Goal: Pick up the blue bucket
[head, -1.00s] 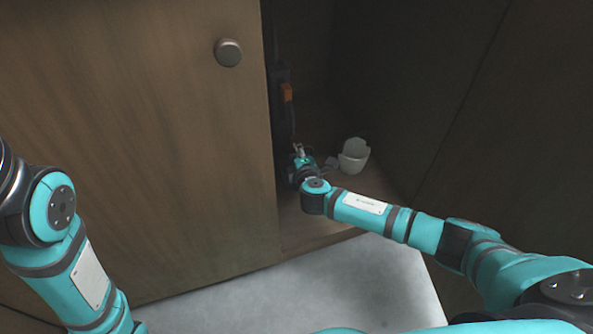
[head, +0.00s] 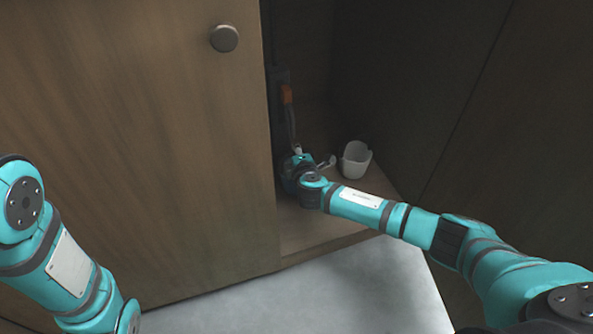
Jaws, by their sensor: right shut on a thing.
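A small pale grey-white bucket (head: 356,161) stands on the floor of the open cabinet, right of my right gripper. It looks pale rather than blue, and it is the only bucket in view. My right gripper (head: 326,162) reaches into the cabinet, with its fingers at the bucket's left side. It is shut, seemingly on the bucket's near-left edge; the exact contact is too small to see. The bucket looks roughly upright, at or close to the cabinet floor. Of my left arm only links show at the lower left; its gripper is out of view.
A wooden door panel (head: 140,130) with a round knob (head: 224,38) covers the left. A dark upright item with an orange part (head: 287,94) stands behind my right wrist, beside the panel edge. A dark side wall (head: 400,80) rises right of the bucket. Pale floor lies in front.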

